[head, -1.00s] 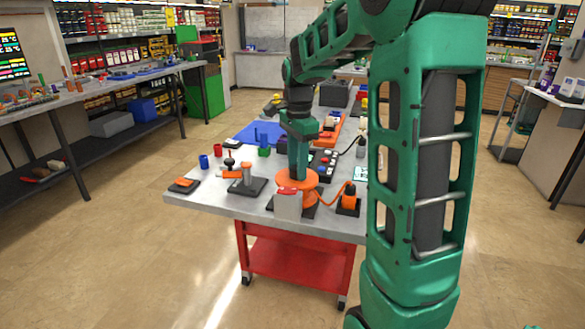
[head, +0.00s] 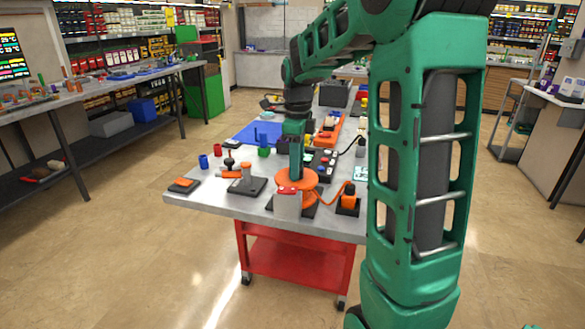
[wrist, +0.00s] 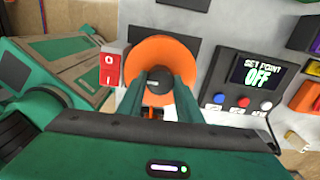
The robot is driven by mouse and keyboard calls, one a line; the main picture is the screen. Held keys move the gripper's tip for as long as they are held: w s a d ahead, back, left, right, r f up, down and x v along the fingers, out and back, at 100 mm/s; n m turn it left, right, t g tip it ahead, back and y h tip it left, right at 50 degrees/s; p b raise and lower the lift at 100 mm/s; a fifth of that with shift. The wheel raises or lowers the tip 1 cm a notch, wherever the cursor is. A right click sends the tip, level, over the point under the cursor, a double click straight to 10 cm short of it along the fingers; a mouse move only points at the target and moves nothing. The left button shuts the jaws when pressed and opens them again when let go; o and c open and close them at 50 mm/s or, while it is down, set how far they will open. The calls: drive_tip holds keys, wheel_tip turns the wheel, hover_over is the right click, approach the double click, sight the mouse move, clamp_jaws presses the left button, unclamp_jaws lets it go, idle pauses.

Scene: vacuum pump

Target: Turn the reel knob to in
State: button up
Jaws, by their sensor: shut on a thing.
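The orange round reel (head: 283,183) sits near the front edge of the grey table, with an orange cord leading to its right. In the wrist view the reel (wrist: 166,48) has a dark round knob (wrist: 159,79) near its middle. My gripper (wrist: 158,90) is over the reel, with its two green fingers on either side of the knob and shut on it. In the head view my gripper (head: 296,176) points down onto the reel, and the knob is hidden there. I cannot read any in or out marking.
A box with a red O/I switch (wrist: 110,69) stands close to the reel, in front of it in the head view (head: 288,202). A panel reading "SET POINT OFF" (wrist: 259,72) is at the right in the wrist view. A small orange-topped block (head: 348,200) stands right of the reel.

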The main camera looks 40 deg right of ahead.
drive_tip(key=shift+w+a, duration=0.1)
drive_tip(key=shift+a, duration=0.1)
idle(0.4)
drive_tip(key=o, duration=1.1)
drive_tip(key=shift+c, duration=0.2)
drive_tip(key=shift+d+m, duration=0.1)
drive_tip(key=shift+m, duration=0.2)
wheel_tip(320, 180, up, 11)
drive_tip(key=shift+f, duration=0.15)
drive_tip(key=s+a+f+n, duration=0.1)
drive_tip(key=s+f+n, duration=0.4)
drive_tip(key=s+n, duration=0.2)
drive_tip(key=s+a+f+n, duration=0.1)
drive_tip(key=s+f+n, duration=0.4)
drive_tip(key=s, duration=0.7)
drive_tip(key=s+a+f+n, duration=0.1)
drive_tip(key=s+f+n, duration=0.4)
drive_tip(key=s+n, duration=0.4)
drive_tip(key=shift+s+a+n, duration=0.25)
drive_tip(key=shift+n, duration=0.35)
